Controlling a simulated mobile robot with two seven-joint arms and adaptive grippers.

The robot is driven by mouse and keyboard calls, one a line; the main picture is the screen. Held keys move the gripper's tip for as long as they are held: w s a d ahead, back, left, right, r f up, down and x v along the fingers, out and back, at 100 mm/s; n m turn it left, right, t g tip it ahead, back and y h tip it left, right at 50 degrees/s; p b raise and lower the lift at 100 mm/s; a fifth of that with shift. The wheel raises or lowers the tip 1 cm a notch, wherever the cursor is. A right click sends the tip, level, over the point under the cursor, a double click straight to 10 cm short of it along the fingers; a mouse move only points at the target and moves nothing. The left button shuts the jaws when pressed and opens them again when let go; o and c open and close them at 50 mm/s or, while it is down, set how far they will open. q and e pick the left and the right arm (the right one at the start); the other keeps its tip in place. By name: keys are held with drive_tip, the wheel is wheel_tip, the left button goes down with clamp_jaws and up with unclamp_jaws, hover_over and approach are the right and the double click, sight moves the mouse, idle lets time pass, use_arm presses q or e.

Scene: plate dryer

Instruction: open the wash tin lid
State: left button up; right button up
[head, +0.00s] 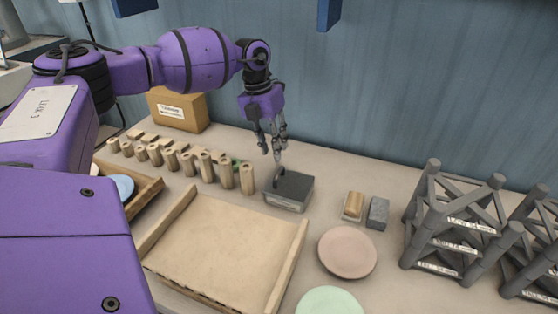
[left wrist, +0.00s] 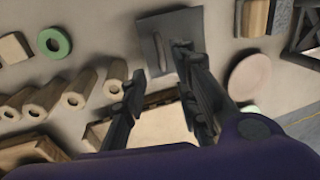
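The wash tin (head: 287,200) is a small grey box with a dark lid (head: 294,184), standing on the table right of the wooden cylinders. A thin upright handle (head: 281,171) shows at the lid's left part. My left gripper (head: 272,148) points down just above that side of the tin. In the left wrist view, the fingers (left wrist: 160,68) are apart, with the lid (left wrist: 180,28) beyond them and the handle (left wrist: 160,50) appearing in the gap. I cannot tell whether a finger touches the handle. The lid looks shut. My right gripper is not in view.
Several wooden cylinders (head: 227,175) stand left of the tin. A wooden tray (head: 226,240) lies in front. A sponge (head: 354,204), a grey block (head: 378,212) and a pink plate (head: 347,252) lie to the right. Dark racks (head: 455,225) stand far right.

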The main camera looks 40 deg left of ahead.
sight(290, 179)
use_arm(q)
drive_tip(key=f, duration=0.2)
drive_tip(key=shift+s+d+f, duration=0.15)
drive_tip(key=shift+d+f, duration=0.25)
drive_tip(key=f, duration=0.1)
drive_tip(key=w+f, duration=0.1)
drive_tip(key=f, duration=0.1)
drive_tip(key=shift+d, duration=0.15)
drive_tip(key=shift+s+d+f, duration=0.15)
drive_tip(key=shift+d+f, duration=0.05)
drive_tip(key=shift+f, duration=0.35)
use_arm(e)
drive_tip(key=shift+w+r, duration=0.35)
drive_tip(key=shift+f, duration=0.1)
use_arm(q)
clamp_jaws()
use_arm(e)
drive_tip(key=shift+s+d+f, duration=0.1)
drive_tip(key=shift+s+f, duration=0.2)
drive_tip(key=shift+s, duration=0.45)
